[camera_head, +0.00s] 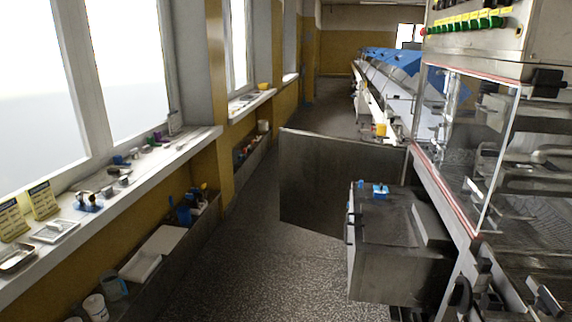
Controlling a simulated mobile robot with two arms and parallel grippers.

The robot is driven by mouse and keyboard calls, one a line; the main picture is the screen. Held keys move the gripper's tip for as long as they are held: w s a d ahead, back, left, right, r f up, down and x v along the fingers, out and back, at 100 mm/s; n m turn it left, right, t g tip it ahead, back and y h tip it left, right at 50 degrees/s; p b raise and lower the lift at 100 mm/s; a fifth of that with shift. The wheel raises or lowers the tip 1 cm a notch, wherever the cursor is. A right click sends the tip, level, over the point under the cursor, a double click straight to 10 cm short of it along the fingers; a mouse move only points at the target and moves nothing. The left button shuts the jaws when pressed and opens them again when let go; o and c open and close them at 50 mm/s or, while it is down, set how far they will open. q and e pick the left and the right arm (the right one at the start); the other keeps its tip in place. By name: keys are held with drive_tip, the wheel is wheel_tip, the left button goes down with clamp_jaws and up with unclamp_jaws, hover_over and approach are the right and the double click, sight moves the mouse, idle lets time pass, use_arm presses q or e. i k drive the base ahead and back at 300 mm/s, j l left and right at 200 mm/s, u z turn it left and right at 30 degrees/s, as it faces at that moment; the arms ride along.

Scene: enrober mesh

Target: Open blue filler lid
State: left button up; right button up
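A small blue cap (380,189), which looks like the blue filler lid, sits on top of a grey metal box (390,265) at the lower right. It lies near the far left part of the box's top and appears closed, though it is too small to be certain. Another small blue part (360,184) shows at the box's far left edge. Neither of my grippers is in view.
A dark upright panel (330,180) stands behind the box. The machine with clear guards (460,140) fills the right side. A cluttered window sill (130,180) and a low trough (190,240) line the left wall. The speckled floor (260,270) between is free.

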sight(381, 188)
drive_tip(key=i+z, duration=0.15)
drive_tip(key=i, duration=0.35)
drive_tip(key=i+j+z, duration=0.2)
drive_tip(key=i, duration=0.35)
drive_tip(key=i+j+z, duration=0.15)
drive_tip(key=i, duration=0.35)
